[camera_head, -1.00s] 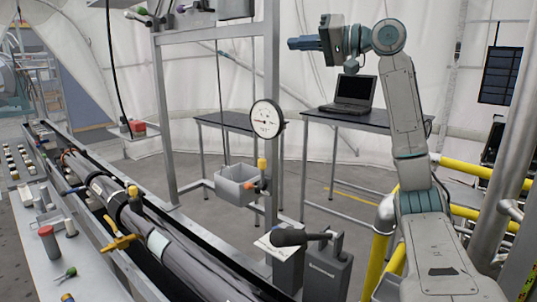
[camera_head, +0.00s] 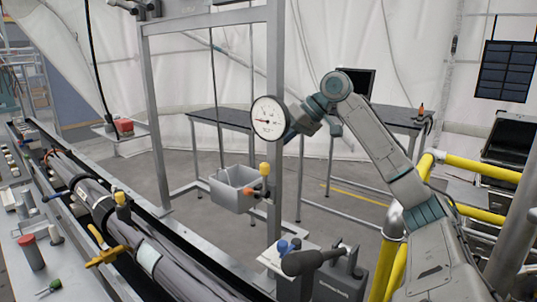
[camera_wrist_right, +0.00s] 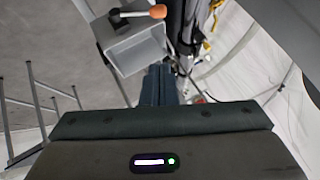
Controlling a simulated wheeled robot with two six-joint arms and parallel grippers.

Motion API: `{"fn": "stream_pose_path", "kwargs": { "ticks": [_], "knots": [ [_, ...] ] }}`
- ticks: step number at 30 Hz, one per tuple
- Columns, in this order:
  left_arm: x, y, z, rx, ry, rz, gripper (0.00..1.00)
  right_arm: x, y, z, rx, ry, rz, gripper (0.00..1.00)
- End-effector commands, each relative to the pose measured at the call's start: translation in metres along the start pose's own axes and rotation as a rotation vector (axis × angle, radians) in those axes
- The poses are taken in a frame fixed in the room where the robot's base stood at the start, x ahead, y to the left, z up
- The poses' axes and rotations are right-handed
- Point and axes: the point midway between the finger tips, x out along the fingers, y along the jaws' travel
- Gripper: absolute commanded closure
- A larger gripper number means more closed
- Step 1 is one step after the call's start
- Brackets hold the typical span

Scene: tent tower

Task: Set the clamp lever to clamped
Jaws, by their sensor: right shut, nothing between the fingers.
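No lever is labelled, so I cannot tell for certain which is the clamp lever. In the right wrist view an orange knob (camera_wrist_right: 158,11) on a light rod shows above the grey box. My right gripper (camera_head: 290,134) is beside the post, partly behind the dial, above the orange knob. It is shut and empty; its fingers (camera_wrist_right: 160,75) show together. My left gripper is out of view.
The round white dial (camera_head: 268,118) and upright post (camera_head: 275,60) stand close to my right gripper. The grey bin (camera_head: 232,195) hangs beside the post. A dark handle (camera_head: 312,261) tops a grey unit in front. Yellow rails (camera_head: 487,176) flank my right arm.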

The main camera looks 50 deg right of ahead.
Motion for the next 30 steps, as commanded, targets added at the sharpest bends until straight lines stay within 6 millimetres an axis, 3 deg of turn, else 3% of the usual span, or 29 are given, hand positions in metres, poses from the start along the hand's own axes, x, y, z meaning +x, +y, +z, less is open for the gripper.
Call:
{"fn": "stream_pose_path", "kwargs": {
  "ticks": [12, 21, 30],
  "knots": [
    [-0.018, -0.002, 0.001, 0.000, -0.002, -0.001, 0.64, 0.087, -0.003, -0.001, 0.002, 0.000, -0.005, 1.00],
    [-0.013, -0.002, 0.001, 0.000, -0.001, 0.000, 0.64, 0.110, 0.000, 0.023, 0.001, 0.000, 0.002, 1.00],
    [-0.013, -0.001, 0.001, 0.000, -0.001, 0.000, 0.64, 0.114, 0.000, 0.028, 0.002, 0.003, 0.000, 1.00]
  ]
}}
